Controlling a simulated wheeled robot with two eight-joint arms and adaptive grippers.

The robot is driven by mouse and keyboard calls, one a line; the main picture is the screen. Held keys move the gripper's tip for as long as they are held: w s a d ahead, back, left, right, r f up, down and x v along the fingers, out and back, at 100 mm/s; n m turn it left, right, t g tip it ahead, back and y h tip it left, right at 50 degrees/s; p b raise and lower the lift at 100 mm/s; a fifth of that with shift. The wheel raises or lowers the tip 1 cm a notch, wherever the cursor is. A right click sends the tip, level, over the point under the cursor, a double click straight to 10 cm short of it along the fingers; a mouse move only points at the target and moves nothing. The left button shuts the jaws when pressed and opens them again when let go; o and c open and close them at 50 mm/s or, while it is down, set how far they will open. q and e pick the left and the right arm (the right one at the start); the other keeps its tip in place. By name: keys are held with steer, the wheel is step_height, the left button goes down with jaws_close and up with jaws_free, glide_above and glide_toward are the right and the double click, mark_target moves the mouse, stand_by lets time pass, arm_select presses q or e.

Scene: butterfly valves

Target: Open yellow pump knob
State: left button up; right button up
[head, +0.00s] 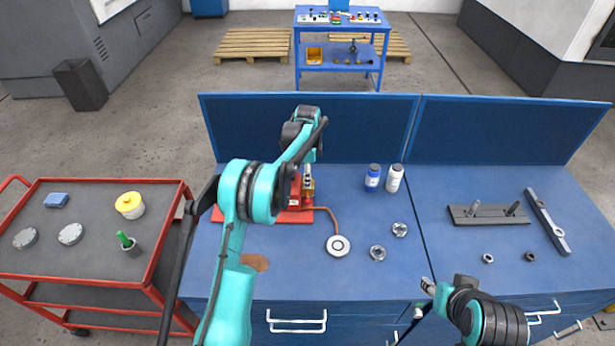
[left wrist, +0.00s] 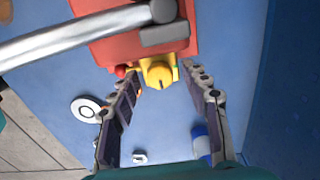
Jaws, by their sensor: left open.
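The yellow pump knob (left wrist: 158,74) sits on a yellow fitting at the edge of a red pump base (left wrist: 110,45) in the left wrist view. My left gripper (left wrist: 163,72) is open, with one finger on each side of the knob and gaps between; I see no contact. In the head view my left arm partly hides the red base (head: 310,215). The brass-coloured fitting (head: 307,186) shows beside the arm, and the knob cannot be made out there. My right gripper (head: 424,299) is at the bench's front edge, empty, its fingers apart.
A copper hose leads to a round white gauge (head: 338,245). Metal fittings (head: 378,253) lie in front. A grey handle (left wrist: 90,32) crosses above the base. The middle bench is mostly clear.

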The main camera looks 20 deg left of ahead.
arm_select(q)
jaws_close()
steer(key=n+b, duration=0.1)
steer(key=n, duration=0.1)
steer(key=shift+n, duration=1.3)
jaws_free()
